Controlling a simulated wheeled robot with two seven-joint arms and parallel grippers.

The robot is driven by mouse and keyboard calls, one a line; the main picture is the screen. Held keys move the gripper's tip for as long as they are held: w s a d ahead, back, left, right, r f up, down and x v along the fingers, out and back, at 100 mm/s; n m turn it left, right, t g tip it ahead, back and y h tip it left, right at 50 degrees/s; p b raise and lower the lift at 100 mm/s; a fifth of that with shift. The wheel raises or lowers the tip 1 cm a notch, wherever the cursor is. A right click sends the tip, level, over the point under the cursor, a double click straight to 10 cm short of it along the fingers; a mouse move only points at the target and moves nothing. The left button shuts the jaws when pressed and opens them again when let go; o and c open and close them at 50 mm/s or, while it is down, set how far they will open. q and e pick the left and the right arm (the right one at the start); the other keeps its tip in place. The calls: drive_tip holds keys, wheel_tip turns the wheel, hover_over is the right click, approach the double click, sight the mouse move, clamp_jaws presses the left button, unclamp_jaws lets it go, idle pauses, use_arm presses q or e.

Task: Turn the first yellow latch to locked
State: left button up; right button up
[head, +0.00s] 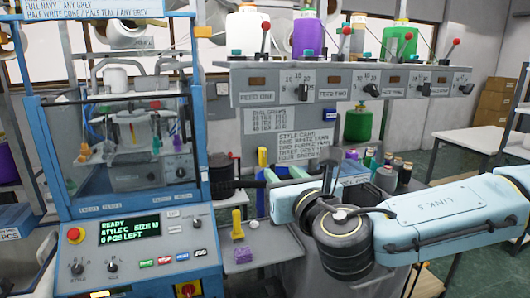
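A small yellow upright piece (237,221) stands on the grey ledge to the right of the machine's control panel. It looks like a latch, but its setting is too small to read. A second yellow piece (262,157) shows farther back beside a blue upright part. My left gripper is out of view.
The blue-framed knitting machine (210,120) fills the left, with a lit display (129,228) reading READY. A purple block (240,256) lies in front of the yellow piece. Feed units (350,84) with yarn cones hang behind. Several small spools stand beyond my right arm.

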sight(264, 154)
drive_tip(key=p+x, duration=0.2)
drive_tip(key=x, duration=0.9)
drive_tip(key=shift+w+a+p, duration=0.15)
drive_tip(key=shift+w+p, duration=0.1)
drive_tip(key=shift+p, duration=0.05)
clamp_jaws()
